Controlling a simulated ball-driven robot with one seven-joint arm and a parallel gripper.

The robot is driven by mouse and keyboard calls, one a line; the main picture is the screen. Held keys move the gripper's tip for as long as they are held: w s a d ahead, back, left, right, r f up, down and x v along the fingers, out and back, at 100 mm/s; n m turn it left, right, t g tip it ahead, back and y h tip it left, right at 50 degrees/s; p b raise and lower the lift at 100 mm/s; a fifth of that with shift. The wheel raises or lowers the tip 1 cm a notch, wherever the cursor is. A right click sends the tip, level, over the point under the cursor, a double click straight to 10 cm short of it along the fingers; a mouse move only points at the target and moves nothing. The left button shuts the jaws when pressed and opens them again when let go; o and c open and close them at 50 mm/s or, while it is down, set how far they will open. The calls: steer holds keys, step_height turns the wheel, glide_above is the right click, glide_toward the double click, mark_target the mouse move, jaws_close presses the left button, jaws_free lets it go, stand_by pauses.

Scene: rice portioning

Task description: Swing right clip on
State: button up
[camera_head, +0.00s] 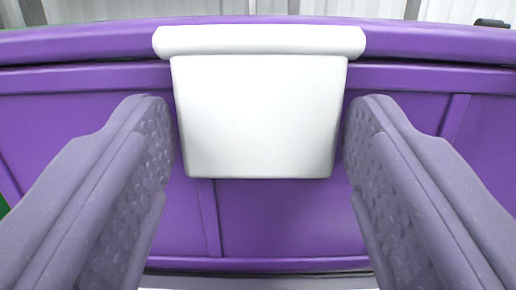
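A white clip (258,115) with a thick rounded top edge hangs on the side of a purple container (290,225), over its rim, in the upper middle of the view. It lies flat against the purple wall. My gripper (258,140) is open, with one grey, dimpled finger on each side of the clip. Narrow gaps show between the fingers and the clip's side edges, so neither finger appears to touch it. How the clip is joined at its top cannot be told.
The purple wall has raised ribs (455,120) and a dark seam under its rim. A pale corrugated wall (200,8) stands behind. A small dark object (492,23) sits at the rim on the far right. Green (4,207) shows at the left edge.

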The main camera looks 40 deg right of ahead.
steer(key=shift+o, duration=1.3)
steer(key=p+v, duration=0.2)
steer(key=v, duration=0.5)
steer(key=shift+s+a, duration=0.2)
steer(key=shift+s, duration=0.15)
